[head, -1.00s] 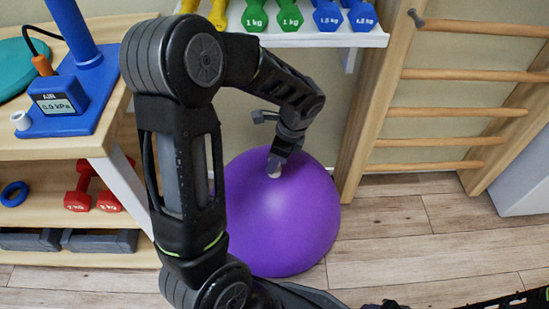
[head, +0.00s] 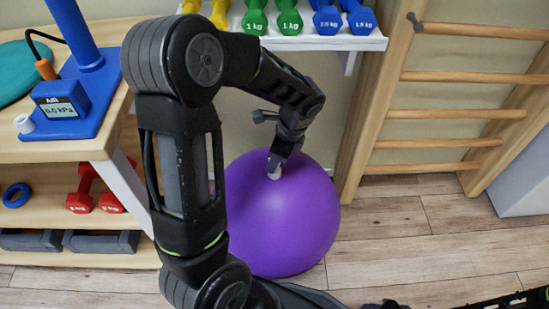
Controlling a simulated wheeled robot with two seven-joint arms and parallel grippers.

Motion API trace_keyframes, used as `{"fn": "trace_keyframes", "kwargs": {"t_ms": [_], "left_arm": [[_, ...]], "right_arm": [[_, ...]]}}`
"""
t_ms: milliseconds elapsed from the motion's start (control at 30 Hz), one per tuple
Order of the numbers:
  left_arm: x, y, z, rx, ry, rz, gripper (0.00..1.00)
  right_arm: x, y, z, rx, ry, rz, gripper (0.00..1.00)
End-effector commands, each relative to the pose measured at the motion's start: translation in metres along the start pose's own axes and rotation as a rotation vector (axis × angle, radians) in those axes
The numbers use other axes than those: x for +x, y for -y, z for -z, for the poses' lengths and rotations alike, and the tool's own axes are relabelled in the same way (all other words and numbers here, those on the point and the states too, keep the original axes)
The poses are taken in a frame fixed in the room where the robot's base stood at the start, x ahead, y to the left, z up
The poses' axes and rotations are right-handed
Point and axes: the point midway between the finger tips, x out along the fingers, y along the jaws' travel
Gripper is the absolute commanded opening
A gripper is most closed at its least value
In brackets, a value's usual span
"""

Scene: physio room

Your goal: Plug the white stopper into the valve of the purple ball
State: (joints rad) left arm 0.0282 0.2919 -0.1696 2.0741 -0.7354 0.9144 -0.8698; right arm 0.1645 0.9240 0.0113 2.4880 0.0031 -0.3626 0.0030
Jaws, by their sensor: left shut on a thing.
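The purple ball (head: 285,225) rests on the floor against the wall, partly hidden by my left arm. My left gripper (head: 275,164) points down at the top of the ball, its jaws shut on the small white stopper (head: 274,174). The stopper is at the ball's upper surface. The valve is hidden under it, and I cannot tell how deep the stopper sits. My right gripper is not in view; only a dark part of mine shows at the bottom right edge.
Red dumbbells (head: 90,190) lie on the shelf below. A white dumbbell shelf (head: 320,43) is above the ball; wooden wall bars (head: 455,113) stand right. The right floor is clear.

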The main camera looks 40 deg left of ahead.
Motion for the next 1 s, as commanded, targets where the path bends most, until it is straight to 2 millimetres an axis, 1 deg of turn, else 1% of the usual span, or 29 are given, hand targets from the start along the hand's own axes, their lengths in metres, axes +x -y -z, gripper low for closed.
{"fn": "trace_keyframes", "kwargs": {"t_ms": [533,1000], "left_arm": [[0.0006,-0.0001,0.0001,0.0,0.0,0.0,0.0],[0.0076,-0.0001,0.0018,0.0,0.001,-0.001,0.0]], "right_arm": [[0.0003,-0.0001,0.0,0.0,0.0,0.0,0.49],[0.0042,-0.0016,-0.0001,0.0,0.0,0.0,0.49]]}}
